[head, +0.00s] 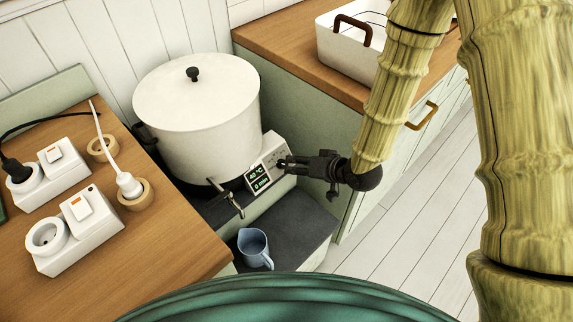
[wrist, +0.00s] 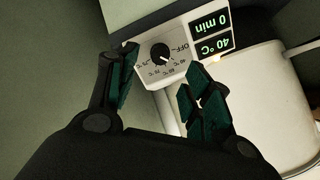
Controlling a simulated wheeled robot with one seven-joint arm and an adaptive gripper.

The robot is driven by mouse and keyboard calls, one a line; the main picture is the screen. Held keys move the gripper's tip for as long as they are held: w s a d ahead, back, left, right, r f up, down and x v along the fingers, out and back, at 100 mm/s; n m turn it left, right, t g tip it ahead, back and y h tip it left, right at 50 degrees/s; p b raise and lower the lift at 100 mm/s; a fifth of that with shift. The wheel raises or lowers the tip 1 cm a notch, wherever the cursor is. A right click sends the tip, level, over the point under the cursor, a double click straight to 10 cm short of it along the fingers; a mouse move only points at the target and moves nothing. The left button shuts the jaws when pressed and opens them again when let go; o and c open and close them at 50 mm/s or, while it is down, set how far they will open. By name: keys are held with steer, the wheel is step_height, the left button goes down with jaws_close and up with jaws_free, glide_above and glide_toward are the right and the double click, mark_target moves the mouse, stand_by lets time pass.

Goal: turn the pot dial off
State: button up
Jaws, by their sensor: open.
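The white pot (head: 200,120) with a lid and black knob stands between two counters. Its control panel (head: 268,168) has a lit display reading 40 °C and 0 min. In the wrist view the black pot dial (wrist: 160,54) sits on a light panel with a printed temperature scale and the word OFF; the view is upside down. My gripper (head: 284,162) is in front of the panel and covers the dial in the head view. In the wrist view my gripper (wrist: 160,85) is open, its two fingers apart, with the dial beyond and between the fingertips. Contact is not visible.
A blue jug (head: 254,247) stands on the dark step below the pot's metal tap (head: 232,203). A white tray (head: 345,45) with a brown handle sits on the right counter.

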mark_target(285, 165)
steer(key=x, duration=0.7)
steer(key=shift+w+a+f, duration=0.1)
steer(key=shift+c, duration=0.2)
steer(key=c, duration=1)
